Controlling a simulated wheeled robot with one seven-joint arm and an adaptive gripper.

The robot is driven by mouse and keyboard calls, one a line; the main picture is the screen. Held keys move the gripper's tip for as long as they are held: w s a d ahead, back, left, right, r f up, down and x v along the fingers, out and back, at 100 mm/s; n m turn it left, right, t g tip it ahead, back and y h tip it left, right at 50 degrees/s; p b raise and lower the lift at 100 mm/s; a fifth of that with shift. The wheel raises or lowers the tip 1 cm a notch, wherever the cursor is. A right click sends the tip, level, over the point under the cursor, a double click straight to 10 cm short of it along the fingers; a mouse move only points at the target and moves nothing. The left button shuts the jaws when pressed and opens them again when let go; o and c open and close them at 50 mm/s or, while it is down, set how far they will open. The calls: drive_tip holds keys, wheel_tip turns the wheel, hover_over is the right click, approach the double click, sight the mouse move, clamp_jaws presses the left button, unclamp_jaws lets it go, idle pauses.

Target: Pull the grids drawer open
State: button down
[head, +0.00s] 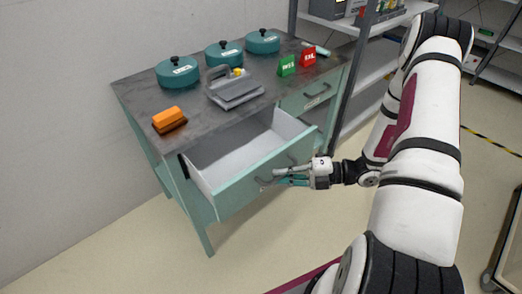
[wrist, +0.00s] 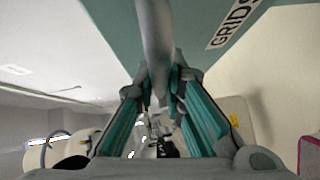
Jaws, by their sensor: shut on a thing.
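The grids drawer (head: 235,194) is a teal-fronted drawer with white inner walls, pulled well out of the cart in the head view. Its visible inside looks empty. In the wrist view a GRIDS label (wrist: 234,22) shows on the teal front. My gripper (head: 276,181) is at the drawer front. In the wrist view my gripper (wrist: 159,85) has its teal fingers closed on the grey bar handle (wrist: 154,38), one on each side. In the head view the fingers partly hide the handle.
The cart top (head: 205,128) carries several teal lidded pots, a grey tool (head: 234,92), an orange block (head: 168,117), a green sign (head: 287,66) and a red sign (head: 308,57). Another closed drawer (head: 315,96) is at right. A shelf rack (head: 350,85) stands beyond. Floor in front is clear.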

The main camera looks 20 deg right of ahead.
drive_tip(key=s+d+p, duration=0.1)
drive_tip(key=s+d, duration=0.1)
drive_tip(key=s, duration=0.5)
drive_tip(key=s+d+p, duration=0.1)
drive_tip(key=s+d, duration=0.1)
drive_tip(key=s, duration=0.5)
drive_tip(key=shift+d, duration=0.35)
drive_tip(key=shift+s, duration=0.1)
drive_tip(key=c, duration=1.7)
unclamp_jaws()
drive_tip(key=shift+o, duration=0.2)
drive_tip(key=v, duration=1.2)
